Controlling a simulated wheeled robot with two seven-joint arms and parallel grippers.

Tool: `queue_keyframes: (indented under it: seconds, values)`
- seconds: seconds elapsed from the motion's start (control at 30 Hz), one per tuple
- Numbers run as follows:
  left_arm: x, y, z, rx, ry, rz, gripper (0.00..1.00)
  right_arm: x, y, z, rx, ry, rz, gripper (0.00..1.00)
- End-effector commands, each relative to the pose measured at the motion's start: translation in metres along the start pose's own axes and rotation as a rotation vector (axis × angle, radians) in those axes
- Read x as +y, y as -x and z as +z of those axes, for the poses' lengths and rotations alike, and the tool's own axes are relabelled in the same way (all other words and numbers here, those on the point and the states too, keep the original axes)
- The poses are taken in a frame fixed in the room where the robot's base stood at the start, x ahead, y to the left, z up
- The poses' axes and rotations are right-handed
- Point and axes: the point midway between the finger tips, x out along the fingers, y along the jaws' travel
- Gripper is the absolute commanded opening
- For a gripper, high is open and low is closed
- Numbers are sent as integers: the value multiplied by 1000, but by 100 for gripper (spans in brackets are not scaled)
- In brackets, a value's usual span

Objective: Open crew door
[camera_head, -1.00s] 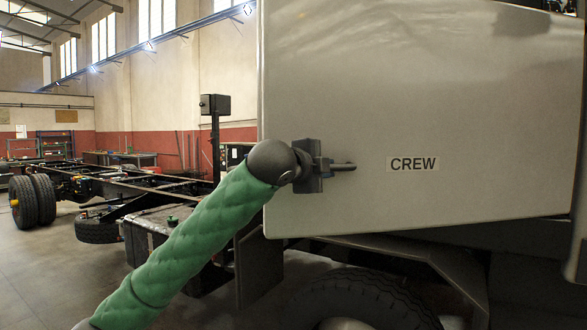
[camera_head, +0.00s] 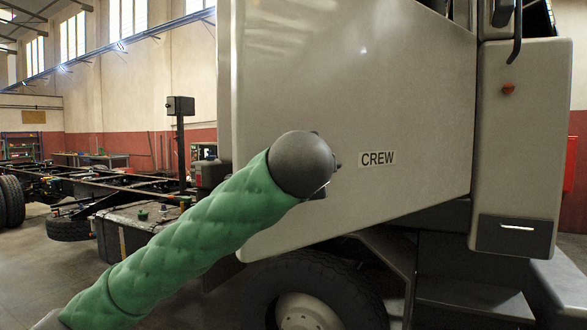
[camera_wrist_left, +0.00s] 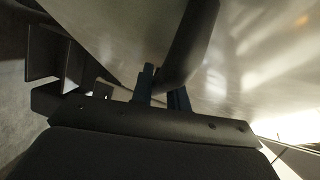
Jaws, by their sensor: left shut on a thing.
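The crew door (camera_head: 350,80) is a large light grey panel with a CREW label (camera_head: 377,159). Its lower edge slants down to the left, and its left edge seems to stand out towards me, so it looks ajar. My left arm reaches up to the door's lower left part. Its rounded wrist hides most of the gripper and handle in the head view. In the left wrist view my left gripper (camera_wrist_left: 163,97) is shut on the dark bar-like door handle (camera_wrist_left: 193,40), close to the panel. My right gripper is out of view.
A wheel (camera_head: 310,295) and dark steps (camera_head: 470,300) are below the door. A cab panel with a grab bar (camera_head: 518,150) stands on the right. A bare truck chassis (camera_head: 110,190) lies at the left, with open floor beside it.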

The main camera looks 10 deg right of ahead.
Motion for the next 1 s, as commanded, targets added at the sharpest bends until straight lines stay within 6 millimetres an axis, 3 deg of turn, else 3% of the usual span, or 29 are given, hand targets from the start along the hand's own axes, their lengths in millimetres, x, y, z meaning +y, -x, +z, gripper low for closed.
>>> queue_keyframes:
  seconds: [0.2, 0.57, 0.6, 0.7, 1.0]
  values:
    - [0, 2, -10, -4, 2, -4, 0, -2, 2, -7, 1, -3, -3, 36]
    - [0, 2, -11, -4, 2, -4, 0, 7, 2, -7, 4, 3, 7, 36]
    - [0, 2, -11, -4, 2, -4, 22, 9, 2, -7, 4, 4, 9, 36]
    - [0, 2, -11, -4, 2, -4, 38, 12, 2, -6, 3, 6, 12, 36]
    - [1, 3, -10, -4, 1, -3, 38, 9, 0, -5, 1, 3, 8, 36]
